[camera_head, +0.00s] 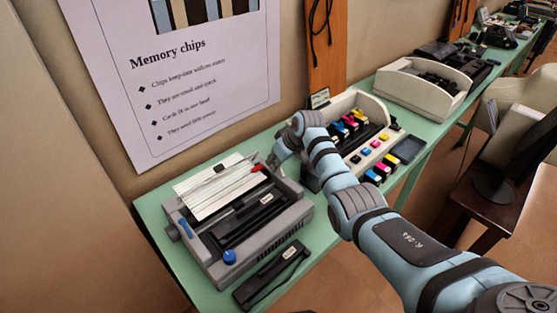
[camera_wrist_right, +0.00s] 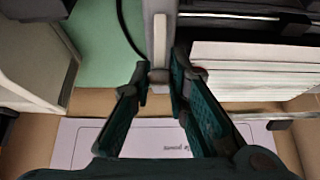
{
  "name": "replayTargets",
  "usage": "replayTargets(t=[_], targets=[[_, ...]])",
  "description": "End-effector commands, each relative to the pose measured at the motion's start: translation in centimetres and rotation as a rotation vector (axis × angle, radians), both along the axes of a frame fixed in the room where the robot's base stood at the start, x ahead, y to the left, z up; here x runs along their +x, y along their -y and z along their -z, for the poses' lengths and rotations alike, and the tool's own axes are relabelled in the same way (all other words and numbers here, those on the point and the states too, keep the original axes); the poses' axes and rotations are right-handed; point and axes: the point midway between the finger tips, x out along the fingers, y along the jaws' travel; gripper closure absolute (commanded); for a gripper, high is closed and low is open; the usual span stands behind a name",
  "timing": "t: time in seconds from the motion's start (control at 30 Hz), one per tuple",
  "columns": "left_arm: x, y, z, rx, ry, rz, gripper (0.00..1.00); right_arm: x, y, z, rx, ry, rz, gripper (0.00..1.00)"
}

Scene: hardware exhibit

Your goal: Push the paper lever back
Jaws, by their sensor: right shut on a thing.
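A grey dot-matrix printer (camera_head: 245,235) sits on the green table with white paper (camera_head: 212,187) standing in its back. Its blue knob (camera_head: 230,256) is at the front left. My right gripper (camera_head: 273,161) is at the printer's back right corner, beside the paper. In the wrist view my right gripper (camera_wrist_right: 159,78) is shut on a small grey piece, seemingly the paper lever (camera_wrist_right: 158,75), at the end of a pale grey strip. The lever is hidden or too small to make out in the head view. My left gripper is not in view.
A light tray of colourful ink cartridges (camera_head: 352,125) stands right of the printer, close to my right arm. A black bar (camera_head: 270,275) lies in front of the printer. A Memory chips poster (camera_head: 180,80) hangs on the wall behind. Another light unit (camera_head: 425,88) stands farther along the table.

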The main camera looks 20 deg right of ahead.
Motion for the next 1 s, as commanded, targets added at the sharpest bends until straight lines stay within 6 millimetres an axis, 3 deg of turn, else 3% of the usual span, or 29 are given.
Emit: replayTargets(t=[0.43, 0.47, 0.57, 0.87, 1.0], targets=[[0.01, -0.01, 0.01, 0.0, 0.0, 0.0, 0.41, 0.09, -0.04, 0.03, -0.003, -0.01, 0.001, 1.0], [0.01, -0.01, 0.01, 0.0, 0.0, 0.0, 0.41, 0.09, -0.03, 0.03, -0.003, -0.01, 0.001, 0.81], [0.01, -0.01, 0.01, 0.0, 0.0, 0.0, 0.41, 0.09, -0.02, 0.03, -0.003, -0.01, 0.001, 0.65], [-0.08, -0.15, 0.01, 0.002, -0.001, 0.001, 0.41, 0.05, 0.04, 0.0, -0.004, -0.009, 0.001, 0.63], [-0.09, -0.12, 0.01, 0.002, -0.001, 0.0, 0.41, -0.34, 0.25, -0.91, -0.003, -0.007, 0.001, 0.63]])
